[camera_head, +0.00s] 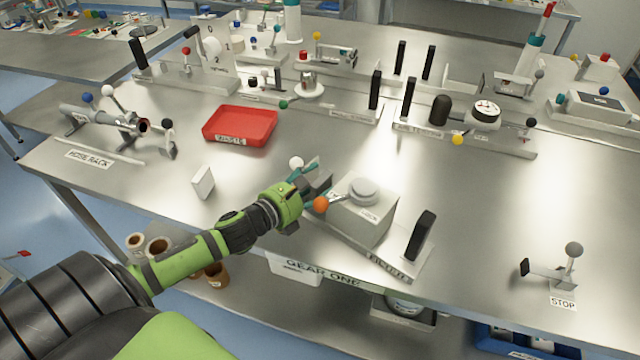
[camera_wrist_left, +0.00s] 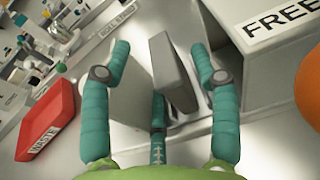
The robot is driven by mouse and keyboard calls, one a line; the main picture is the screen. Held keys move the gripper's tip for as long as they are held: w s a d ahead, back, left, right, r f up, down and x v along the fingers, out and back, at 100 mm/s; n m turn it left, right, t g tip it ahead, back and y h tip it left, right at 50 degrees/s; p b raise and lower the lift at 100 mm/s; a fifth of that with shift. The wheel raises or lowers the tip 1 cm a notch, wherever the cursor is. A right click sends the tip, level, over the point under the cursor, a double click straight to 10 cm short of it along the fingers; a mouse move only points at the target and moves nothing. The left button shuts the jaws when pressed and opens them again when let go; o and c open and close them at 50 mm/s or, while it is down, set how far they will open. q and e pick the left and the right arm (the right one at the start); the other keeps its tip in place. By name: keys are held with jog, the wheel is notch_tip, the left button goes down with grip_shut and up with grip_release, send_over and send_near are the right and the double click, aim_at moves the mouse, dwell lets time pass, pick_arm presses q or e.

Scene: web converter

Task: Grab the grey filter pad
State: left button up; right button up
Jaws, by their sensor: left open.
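The grey filter pad (camera_wrist_left: 172,72) shows in the left wrist view as a grey slab standing between my left gripper's fingers, beside the pale filter housing (camera_wrist_left: 265,70). My left gripper (camera_wrist_left: 158,68) has its teal fingers spread on both sides of the slab, with visible gaps. In the head view my left gripper (camera_head: 308,176) is at the left side of the filter housing (camera_head: 362,222), and a grey face of the pad (camera_head: 320,181) shows partly behind the fingers. My right gripper is not in view.
An orange ball knob (camera_head: 320,204) sits close to my left gripper. A white block (camera_head: 203,182) stands to the left, with a red waste tray (camera_head: 240,127) behind it. A black upright handle (camera_head: 421,234) is right of the housing. The table between tray and housing is mostly clear.

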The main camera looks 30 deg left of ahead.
pick_arm(q)
jog(key=shift+w+d+f, duration=0.1)
jog(key=shift+w, duration=0.5)
jog(key=shift+c, duration=0.4)
jog(key=c, duration=1)
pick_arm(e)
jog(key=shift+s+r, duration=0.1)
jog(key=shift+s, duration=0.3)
pick_arm(q)
jog(key=shift+c, duration=0.2)
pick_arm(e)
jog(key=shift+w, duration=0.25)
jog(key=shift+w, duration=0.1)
